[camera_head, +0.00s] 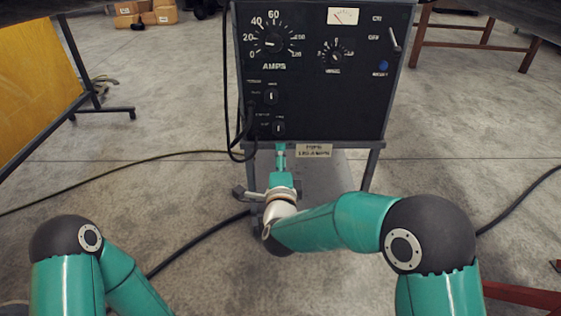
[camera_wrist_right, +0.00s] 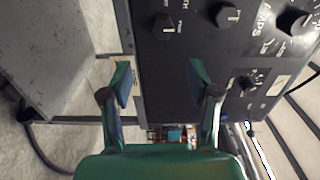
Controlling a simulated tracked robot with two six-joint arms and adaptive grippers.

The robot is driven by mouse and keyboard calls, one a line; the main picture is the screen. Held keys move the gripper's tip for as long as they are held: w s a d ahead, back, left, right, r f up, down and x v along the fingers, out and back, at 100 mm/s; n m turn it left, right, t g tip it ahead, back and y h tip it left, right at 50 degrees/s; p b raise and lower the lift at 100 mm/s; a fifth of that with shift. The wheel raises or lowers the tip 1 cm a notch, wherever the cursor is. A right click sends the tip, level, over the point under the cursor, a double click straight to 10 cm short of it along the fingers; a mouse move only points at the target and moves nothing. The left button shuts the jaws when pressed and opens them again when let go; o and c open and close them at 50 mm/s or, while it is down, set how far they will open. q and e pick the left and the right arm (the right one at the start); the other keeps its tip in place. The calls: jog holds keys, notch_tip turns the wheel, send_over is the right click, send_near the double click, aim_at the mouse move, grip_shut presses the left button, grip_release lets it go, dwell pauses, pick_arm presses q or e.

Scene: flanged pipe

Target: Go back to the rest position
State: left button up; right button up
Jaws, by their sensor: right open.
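My right arm (camera_head: 345,222) reaches forward to the lower left of a black control panel (camera_head: 345,105). My right gripper (camera_head: 281,148) is at the panel's lower edge, below the lower small knob (camera_head: 278,128). In the right wrist view the gripper (camera_wrist_right: 162,82) is open, with its two fingers apart and nothing held between them. The panel face (camera_wrist_right: 180,70) lies beyond the fingers, with a knob (camera_wrist_right: 166,27) ahead of them. I cannot tell whether a fingertip touches the panel. My left arm (camera_head: 75,260) is folded at the lower left, and its gripper is out of view.
The panel stands on a metal frame (camera_head: 371,168). Black cables (camera_head: 195,243) run over the concrete floor. A yellow board (camera_head: 35,85) is at the left, a brown bench (camera_head: 470,45) at the back right, and cardboard boxes (camera_head: 145,12) at the back left. Floor on both sides is mostly free.

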dwell(0.4)
jog(key=s+d+f+g+h+p, duration=0.1)
jog(key=d+f+g+p, duration=0.1)
jog(key=d+f, duration=0.5)
jog(key=s+d+f+g+h+p, duration=0.1)
jog(key=d+f+g+h+p, duration=0.2)
jog(key=d, duration=0.6)
jog(key=s+d+f+n+g+y+p, duration=0.1)
jog(key=s+d+f+n+g+y, duration=0.2)
jog(key=s+f, duration=0.65)
jog(key=s+a+f+n+g+y, duration=0.2)
jog(key=s+f+n+g, duration=0.15)
jog(key=s, duration=0.45)
jog(key=s+a+f+n+g+y+p, duration=0.1)
jog(key=s+a+f+n+g, duration=0.3)
jog(key=s, duration=0.5)
jog(key=s+a+f+n+g+y, duration=0.1)
jog(key=s+f+n+g+y, duration=0.1)
jog(key=s+n, duration=0.5)
notch_tip(320, 180, up, 38)
jog(key=m+p, duration=0.1)
jog(key=p, duration=3.7)
jog(key=shift+s+a+r+m, duration=0.15)
jog(key=shift+s+r+m, duration=0.05)
jog(key=shift+m, duration=0.15)
